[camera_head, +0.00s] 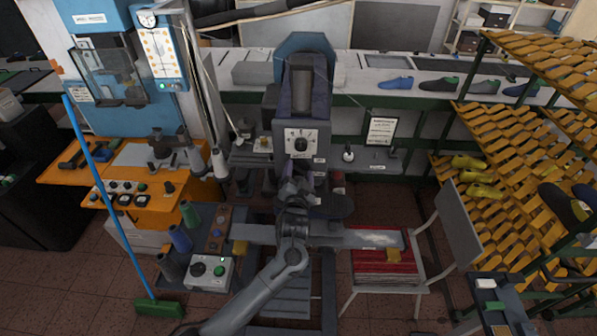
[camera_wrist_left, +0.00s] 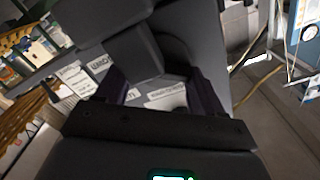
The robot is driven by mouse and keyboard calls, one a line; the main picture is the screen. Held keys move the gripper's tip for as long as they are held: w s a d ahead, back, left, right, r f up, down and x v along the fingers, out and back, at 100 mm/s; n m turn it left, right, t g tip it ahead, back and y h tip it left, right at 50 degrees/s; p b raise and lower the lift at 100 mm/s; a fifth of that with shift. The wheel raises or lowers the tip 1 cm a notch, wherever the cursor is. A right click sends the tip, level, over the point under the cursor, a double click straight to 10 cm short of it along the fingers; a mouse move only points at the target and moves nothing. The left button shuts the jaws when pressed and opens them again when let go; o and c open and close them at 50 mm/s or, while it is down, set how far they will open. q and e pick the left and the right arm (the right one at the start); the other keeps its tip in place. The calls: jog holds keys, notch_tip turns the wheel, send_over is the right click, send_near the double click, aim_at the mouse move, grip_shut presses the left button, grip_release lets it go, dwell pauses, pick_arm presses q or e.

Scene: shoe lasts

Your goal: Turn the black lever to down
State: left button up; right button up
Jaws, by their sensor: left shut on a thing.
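My left arm rises from the bottom of the head view, and its gripper (camera_head: 298,185) is at the front of the tall dark machine (camera_head: 301,105), below its dial panel. In the left wrist view the two dark fingers of the gripper (camera_wrist_left: 160,92) stand on either side of a dark piece (camera_wrist_left: 137,52), which I take to be the black lever. The gripper is shut on it. The lever's full shape and angle are hidden by the gripper in the head view. White labels (camera_wrist_left: 168,96) show between and beside the fingers.
A dial panel (camera_head: 301,140) sits above the gripper. A chair (camera_head: 455,225) and red stack (camera_head: 383,262) stand to the right, near a yellow shoe rack (camera_head: 505,155). A blue-handled broom (camera_head: 158,308) and control box (camera_head: 210,272) are at left.

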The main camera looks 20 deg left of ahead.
dwell(0.4)
pick_arm(q)
jog(key=o, duration=1)
jog(key=shift+o, duration=0.2)
jog(key=shift+s, duration=0.1)
jog(key=b+v, duration=0.1)
jog(key=v, duration=0.9)
jog(key=shift+s, duration=0.3)
jog(key=shift+d, duration=0.1)
